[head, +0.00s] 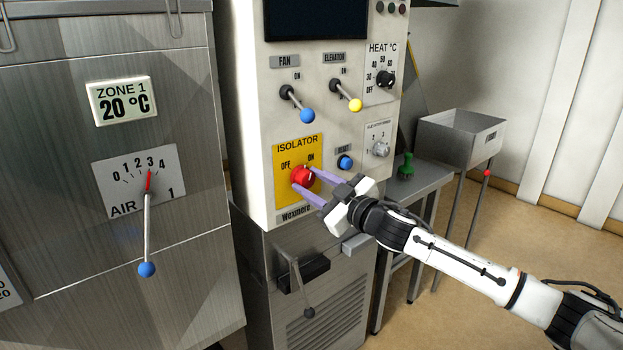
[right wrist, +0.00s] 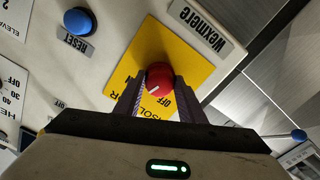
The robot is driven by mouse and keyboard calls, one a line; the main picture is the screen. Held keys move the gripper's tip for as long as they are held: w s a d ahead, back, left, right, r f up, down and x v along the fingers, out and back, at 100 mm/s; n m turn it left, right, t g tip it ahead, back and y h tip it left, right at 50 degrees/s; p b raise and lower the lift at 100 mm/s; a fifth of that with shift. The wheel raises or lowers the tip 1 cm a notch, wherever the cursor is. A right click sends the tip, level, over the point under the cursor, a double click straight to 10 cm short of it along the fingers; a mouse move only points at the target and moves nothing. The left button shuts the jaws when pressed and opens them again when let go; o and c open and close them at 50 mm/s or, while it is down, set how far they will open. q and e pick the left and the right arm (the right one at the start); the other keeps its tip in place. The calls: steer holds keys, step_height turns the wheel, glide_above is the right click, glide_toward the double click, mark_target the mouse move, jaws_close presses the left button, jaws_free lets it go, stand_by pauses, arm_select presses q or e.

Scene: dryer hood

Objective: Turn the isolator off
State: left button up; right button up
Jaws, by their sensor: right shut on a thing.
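The isolator is a red round knob (head: 303,177) on a yellow plate (head: 283,197) marked OFF at upper left and ON at upper right. A small white mark on the knob appears to point up toward the ON side. My right gripper (head: 306,187) has its two purple fingers on either side of the knob and is shut on it. In the right wrist view the red knob (right wrist: 159,75) sits between the fingertips, upside down, with its white mark toward the lower left. My left gripper is not in view.
Above the plate are the fan lever with a blue ball (head: 307,115) and the elevator lever with a yellow ball (head: 355,105). A blue reset button (head: 345,162) is close right of the knob. A long air lever (head: 147,230) hangs on the left steel panel.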

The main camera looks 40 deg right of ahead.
steer(key=n+p, duration=0.1)
steer(key=n, duration=0.1)
steer(key=shift+n, duration=0.4)
steer(key=n+p, duration=0.1)
steer(key=n, duration=0.2)
steer(key=shift+n, duration=0.3)
steer(key=n+p, duration=0.1)
steer(key=n, duration=0.5)
steer(key=o, duration=1)
steer(key=shift+o, duration=0.2)
steer(key=shift+s+d, duration=0.1)
steer(key=s+b, duration=0.2)
steer(key=s, duration=0.8)
steer(key=shift+d, duration=0.35)
